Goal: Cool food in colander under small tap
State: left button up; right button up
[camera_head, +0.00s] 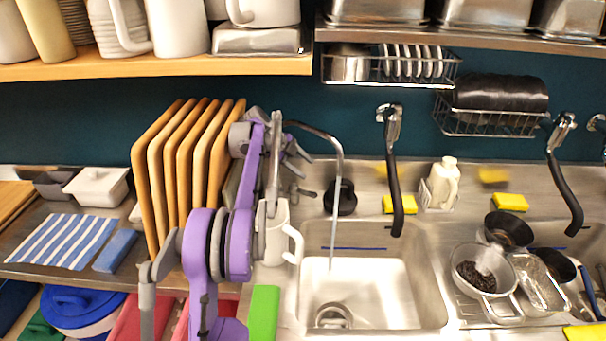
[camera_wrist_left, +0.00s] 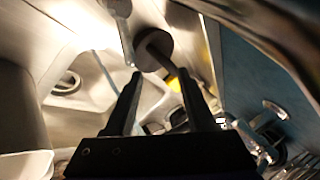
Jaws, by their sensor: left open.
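The colander (camera_head: 486,270) holds dark beans (camera_head: 476,275) and sits at the right sink basin, away from my left gripper. The small tap (camera_head: 325,136) is a thin curved metal pipe over the left sink basin (camera_head: 385,295). A thin stream (camera_head: 333,235) appears to fall from its spout into that basin. My left gripper (camera_head: 298,155) is beside the tap's base, partly hidden by my purple arm. In the left wrist view its two fingers (camera_wrist_left: 159,75) are apart with nothing held between them. My right gripper does not show.
A white mug (camera_head: 276,240) stands left of the left basin, close to my arm. Wooden boards (camera_head: 180,170) stand further left. A black round object (camera_head: 340,198) is behind the basin. Black hoses (camera_head: 395,190) hang over the sinks. The left basin is mostly clear.

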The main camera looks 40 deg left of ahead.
aim_at(303, 191)
pick_arm(q)
jog(key=shift+c, duration=0.2)
jog(key=shift+c, duration=1.2)
jog(key=shift+s+f+n+b, duration=0.1)
jog(key=shift+f+n+b, duration=0.15)
jog(key=shift+n+b, duration=0.05)
jog(key=shift+c, duration=1.2)
jog(key=n+b, duration=0.1)
jog(key=f+n+y+b, duration=0.1)
jog(key=n, duration=0.1)
jog(key=d+n+b, duration=0.1)
jog(key=n, duration=0.1)
jog(key=shift+s+f+b, duration=0.2)
jog(key=shift+f+b, duration=0.2)
grip_shut()
jog(key=w+f+n+t+y+b, duration=0.1)
jog(key=w+f+n+y+b, duration=0.35)
jog(key=n, duration=0.75)
jog(key=shift+s+d+f+h+b, duration=0.3)
jog(key=shift+s+d+f+b, duration=0.15)
jog(key=shift+b, duration=0.35)
jog(key=shift+s+d+f+h+b, duration=0.3)
jog(key=shift+s+b, duration=0.25)
jog(key=shift+b, duration=0.2)
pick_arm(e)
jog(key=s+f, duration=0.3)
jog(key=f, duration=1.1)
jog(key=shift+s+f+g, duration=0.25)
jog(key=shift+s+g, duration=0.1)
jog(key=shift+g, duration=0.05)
